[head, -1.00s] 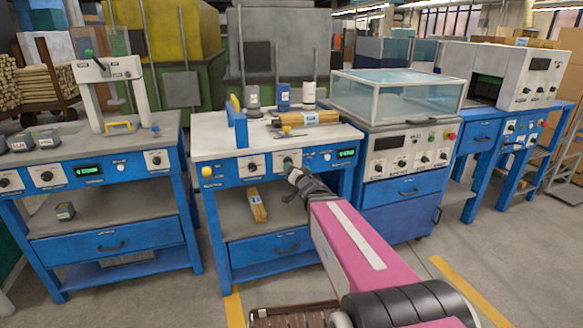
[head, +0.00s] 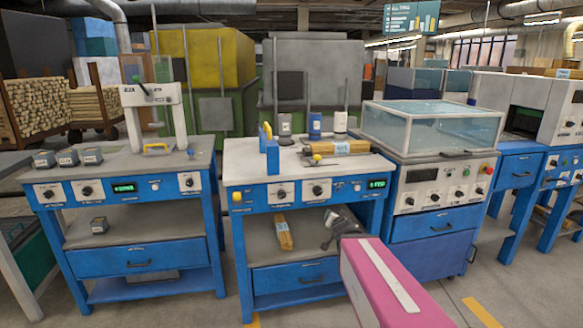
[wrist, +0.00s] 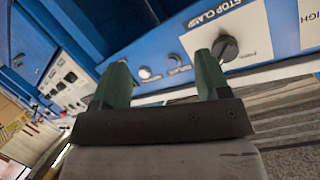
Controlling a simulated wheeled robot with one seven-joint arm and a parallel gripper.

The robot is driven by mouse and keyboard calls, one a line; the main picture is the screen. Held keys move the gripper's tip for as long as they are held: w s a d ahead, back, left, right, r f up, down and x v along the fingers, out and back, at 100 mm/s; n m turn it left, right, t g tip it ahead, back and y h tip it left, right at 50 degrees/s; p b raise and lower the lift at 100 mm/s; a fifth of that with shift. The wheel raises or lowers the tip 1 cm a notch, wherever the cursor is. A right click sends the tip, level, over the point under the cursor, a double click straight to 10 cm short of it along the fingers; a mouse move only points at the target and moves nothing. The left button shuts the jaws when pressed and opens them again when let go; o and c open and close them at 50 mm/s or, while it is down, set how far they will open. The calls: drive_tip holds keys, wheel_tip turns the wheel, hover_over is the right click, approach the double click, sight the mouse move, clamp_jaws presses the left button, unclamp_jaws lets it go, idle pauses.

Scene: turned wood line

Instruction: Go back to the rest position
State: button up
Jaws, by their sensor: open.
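My gripper (head: 328,244) is in front of the middle blue workbench (head: 310,197), below its control panel, at the height of the open shelf. In the wrist view my gripper (wrist: 160,85) shows two green fingers standing apart with nothing between them. Beyond the fingers is the blue panel with a black knob (wrist: 225,48) and a "STOP CLAMP" label. My pink arm link reaches in from the lower right of the head view.
A wooden block (head: 284,232) lies on the middle shelf, left of my gripper. Another labelled wood piece (head: 340,148) lies on the benchtop. The glass-topped cabinet (head: 430,190) stands close on the right. The left bench (head: 120,215) stands apart, with bare floor between.

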drive_tip(key=s+f+n+g, duration=0.5)
drive_tip(key=s+f+g, duration=0.9)
drive_tip(key=s, duration=0.2)
drive_tip(key=shift+s+a+f+y, duration=0.15)
drive_tip(key=shift+s+a+y, duration=0.15)
drive_tip(key=shift+s+a, duration=0.1)
